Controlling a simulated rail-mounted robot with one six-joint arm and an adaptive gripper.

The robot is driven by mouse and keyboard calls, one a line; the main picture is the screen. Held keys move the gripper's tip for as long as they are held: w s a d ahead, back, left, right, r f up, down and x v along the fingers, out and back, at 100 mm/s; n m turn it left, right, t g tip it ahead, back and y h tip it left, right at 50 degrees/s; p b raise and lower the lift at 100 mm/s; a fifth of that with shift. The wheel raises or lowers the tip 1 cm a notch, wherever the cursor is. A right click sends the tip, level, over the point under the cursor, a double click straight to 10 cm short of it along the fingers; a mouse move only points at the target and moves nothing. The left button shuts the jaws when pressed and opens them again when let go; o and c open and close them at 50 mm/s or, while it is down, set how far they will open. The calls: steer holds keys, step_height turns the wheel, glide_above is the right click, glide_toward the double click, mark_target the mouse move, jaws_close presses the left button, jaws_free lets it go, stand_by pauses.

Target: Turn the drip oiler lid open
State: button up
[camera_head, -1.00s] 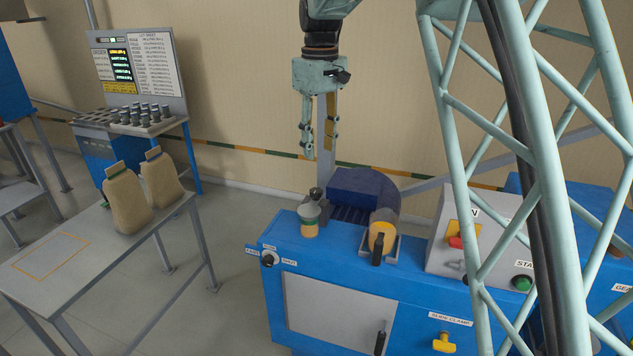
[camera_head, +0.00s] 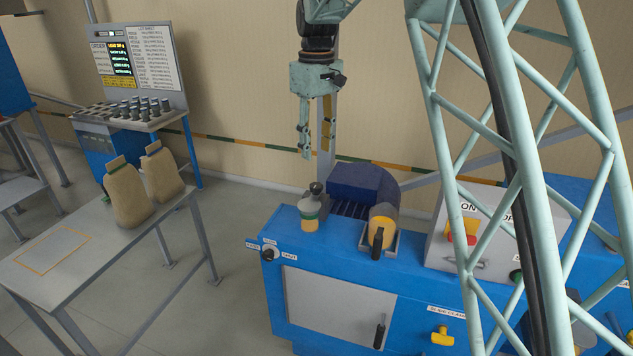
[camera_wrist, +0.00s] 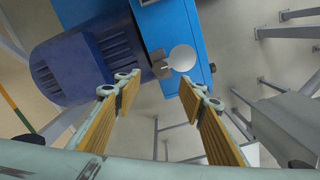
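A small cup-shaped vessel, which looks like the drip oiler (camera_head: 309,222), stands on the left end of the blue machine top, with an amber lower part and a green band. Its pale grey top, seemingly the lid (camera_head: 309,207), looks closed. In the wrist view it seems to be the pale round disc (camera_wrist: 182,58), beyond the fingertips. My gripper (camera_head: 316,146) hangs above and slightly behind it, fingers pointing down. In the wrist view my gripper (camera_wrist: 161,88) is open and empty, touching nothing.
A dark blue ribbed motor housing (camera_head: 362,185) stands behind the oiler. A yellow container with a black handle (camera_head: 381,232) is to its right. A grey switch box (camera_head: 480,228) stands farther right. Two tan sacks (camera_head: 127,195) are on the left table. Air around my gripper is clear.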

mark_target(316, 185)
step_height(316, 185, down, 12)
steer(key=shift+r+p, duration=0.1)
steer(key=shift+p, duration=0.4)
stand_by(0.3)
steer(key=c, duration=1.2)
steer(key=shift+o, duration=0.2)
